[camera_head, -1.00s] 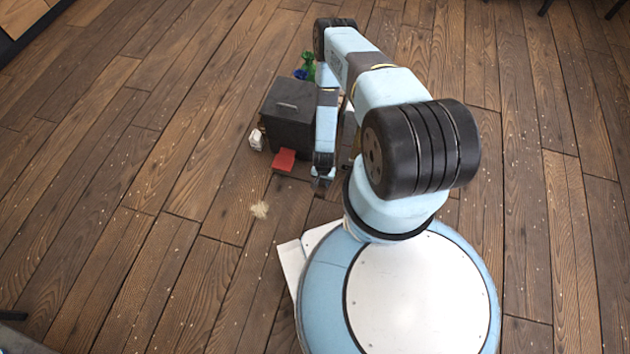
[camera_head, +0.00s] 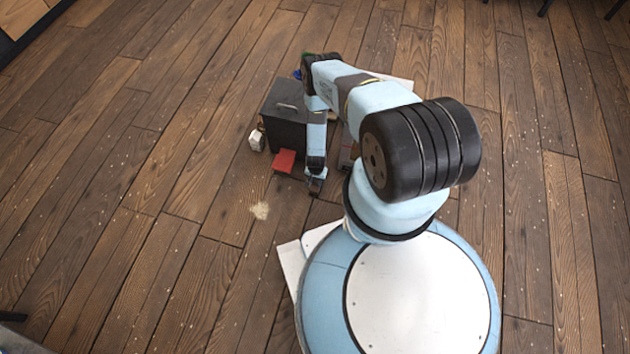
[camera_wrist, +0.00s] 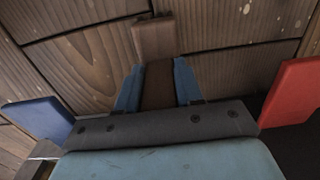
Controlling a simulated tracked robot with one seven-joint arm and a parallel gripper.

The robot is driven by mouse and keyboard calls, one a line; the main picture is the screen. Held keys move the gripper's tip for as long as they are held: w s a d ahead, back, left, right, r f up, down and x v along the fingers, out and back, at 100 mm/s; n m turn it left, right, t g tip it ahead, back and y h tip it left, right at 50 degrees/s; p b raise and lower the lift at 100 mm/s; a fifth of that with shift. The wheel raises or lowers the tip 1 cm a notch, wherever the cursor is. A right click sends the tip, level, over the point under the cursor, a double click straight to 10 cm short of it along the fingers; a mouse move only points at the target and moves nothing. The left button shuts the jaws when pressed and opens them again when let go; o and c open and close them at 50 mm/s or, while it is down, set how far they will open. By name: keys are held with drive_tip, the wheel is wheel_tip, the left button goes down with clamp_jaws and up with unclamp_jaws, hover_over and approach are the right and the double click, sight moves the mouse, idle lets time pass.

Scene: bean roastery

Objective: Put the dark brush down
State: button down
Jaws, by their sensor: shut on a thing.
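My gripper (camera_wrist: 157,88) is shut on a brown brush, whose dark part (camera_wrist: 158,88) sits between the two blue fingers. A lighter brown end (camera_wrist: 153,38) of it sticks out beyond the fingertips, over the floorboards. In the head view my gripper (camera_head: 315,187) hangs low over the wooden floor, just right of a red block. The brush is too small and dark there to make out. I cannot tell whether it touches the floor.
A black bin (camera_head: 287,118) stands behind the red block (camera_head: 284,161), with a small white object (camera_head: 257,140) at its left. A tan pile (camera_head: 260,210) lies on the floor nearer me. The wrist view shows a blue panel (camera_wrist: 40,118) at left. Floor further left is clear.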

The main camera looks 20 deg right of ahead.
drive_tip(key=c, duration=0.7)
unclamp_jaws()
wheel_tip(320, 180, up, 12)
idle(0.4)
